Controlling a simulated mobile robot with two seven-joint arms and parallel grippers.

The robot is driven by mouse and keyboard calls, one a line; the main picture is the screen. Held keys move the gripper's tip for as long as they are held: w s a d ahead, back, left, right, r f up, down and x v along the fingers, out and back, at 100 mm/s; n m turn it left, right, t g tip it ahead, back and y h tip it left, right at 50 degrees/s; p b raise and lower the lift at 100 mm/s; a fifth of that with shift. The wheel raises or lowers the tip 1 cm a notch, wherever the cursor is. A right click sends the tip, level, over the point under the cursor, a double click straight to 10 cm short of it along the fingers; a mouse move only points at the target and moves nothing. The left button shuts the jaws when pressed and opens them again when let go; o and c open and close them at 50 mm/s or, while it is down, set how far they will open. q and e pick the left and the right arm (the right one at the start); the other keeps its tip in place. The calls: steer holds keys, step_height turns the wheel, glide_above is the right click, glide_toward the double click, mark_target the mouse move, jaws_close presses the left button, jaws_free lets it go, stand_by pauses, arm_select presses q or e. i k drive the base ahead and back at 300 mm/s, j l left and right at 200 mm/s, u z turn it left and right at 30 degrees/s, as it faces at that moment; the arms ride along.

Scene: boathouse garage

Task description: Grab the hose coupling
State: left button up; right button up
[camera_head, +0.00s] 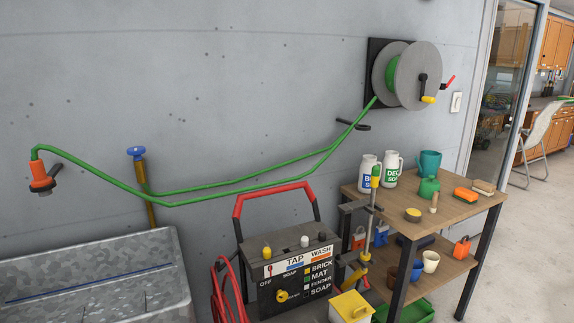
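An orange fitting with a dark collar (42,177), likely the hose coupling, is at the far left on the end of the green hose (245,188). It hangs in front of the grey wall, above the metal trough. The hose sags across the wall and rises right to the grey wall reel (412,76). What holds the fitting up is not clear. Neither of my grippers is in view.
A metal trough (95,268) stands lower left, near a blue-handled tap (136,152). A red-handled washer unit (294,264) stands centre. A wooden shelf table (455,207) with jugs, cups and sponges is right; a yellow bucket (350,307) stands by it. Open floor lies far right.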

mark_target(41, 178)
steer(key=u, duration=1.45)
